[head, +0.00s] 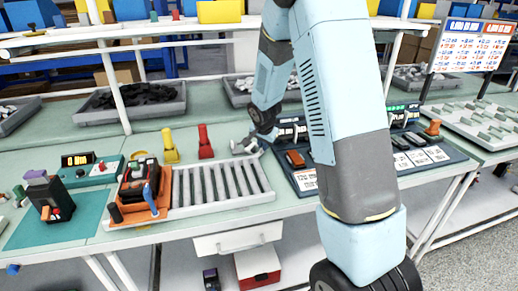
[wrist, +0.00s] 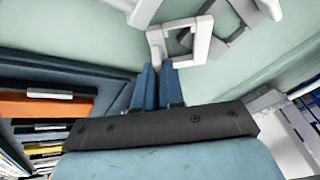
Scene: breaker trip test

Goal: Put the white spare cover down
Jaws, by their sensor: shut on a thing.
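The white spare cover (wrist: 200,45) shows in the wrist view as a small open white frame just beyond my fingertips. My gripper (wrist: 158,69) has its two blue fingers close together at the cover's near edge and is shut on it. In the head view my gripper (head: 260,138) is low over the green bench, behind the right end of the roller track. A small pale shape, likely the cover (head: 246,147), shows there beside it. I cannot tell whether the cover touches the bench.
The roller track (head: 218,184) lies in front, with an orange fixture (head: 160,207) at its left end. A dark test panel (head: 290,178) stands close on the right. Red (head: 205,143) and yellow (head: 169,146) upright pieces stand left. A grey bin (head: 135,106) is behind.

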